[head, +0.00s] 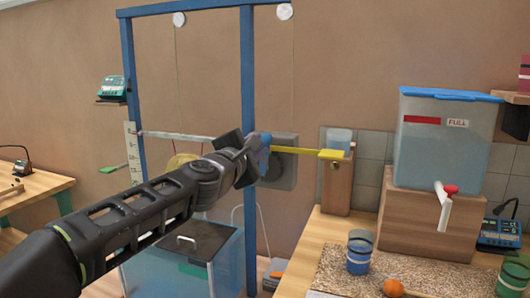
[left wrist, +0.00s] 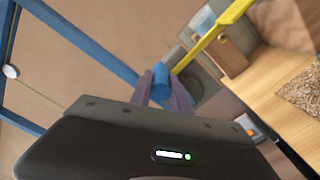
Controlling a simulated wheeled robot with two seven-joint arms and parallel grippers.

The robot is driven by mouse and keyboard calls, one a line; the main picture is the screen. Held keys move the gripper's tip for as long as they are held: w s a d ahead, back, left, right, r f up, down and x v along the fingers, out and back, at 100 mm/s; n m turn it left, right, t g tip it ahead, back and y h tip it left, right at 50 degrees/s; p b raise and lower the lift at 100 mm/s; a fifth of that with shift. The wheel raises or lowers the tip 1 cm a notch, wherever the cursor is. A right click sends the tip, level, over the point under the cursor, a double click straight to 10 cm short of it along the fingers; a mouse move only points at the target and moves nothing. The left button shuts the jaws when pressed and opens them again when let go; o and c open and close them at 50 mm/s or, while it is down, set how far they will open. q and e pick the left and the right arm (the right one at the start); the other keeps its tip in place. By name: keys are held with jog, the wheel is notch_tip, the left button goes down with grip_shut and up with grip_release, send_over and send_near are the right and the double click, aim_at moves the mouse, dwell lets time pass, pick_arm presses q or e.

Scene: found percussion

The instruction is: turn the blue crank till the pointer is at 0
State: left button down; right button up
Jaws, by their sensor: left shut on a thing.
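A blue crank handle shows as a small cylinder (left wrist: 161,76) between my fingers in the left wrist view. My left gripper (head: 259,155) is shut on it in front of the grey mount (head: 283,180) by the blue post; the fingers (left wrist: 162,90) also show in the wrist view. In the head view my gripper hides most of the crank. A yellow bar (head: 302,151) runs right from the mount, nearly level. A white upright scale (head: 132,155) stands on the left, with a green piece (head: 111,169) beside it. The scale's figures are too small to read. My right gripper is out of view.
A blue frame (head: 248,100) with pulleys surrounds the mechanism. A lidded clear tank (head: 160,272) stands below my arm. Right, a wooden bench holds a water tank (head: 440,145) with a red-handled tap (head: 446,200), a blue-banded cup (head: 359,255) and an orange ball (head: 393,288).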

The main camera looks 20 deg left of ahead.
pick_arm(q)
jog(key=shift+a+r+n, duration=0.3)
jog(key=shift+a+n, duration=0.5)
jog(key=shift+a, duration=0.15)
jog(key=c, duration=1.2)
grip_release()
jog(key=shift+f, duration=0.15)
jog(key=shift+c, duration=0.2)
jog(key=shift+d, duration=0.1)
jog(key=s, duration=0.7)
jog(key=shift+s+a, duration=0.25)
jog(key=shift+s, duration=0.15)
jog(key=shift+f, duration=0.1)
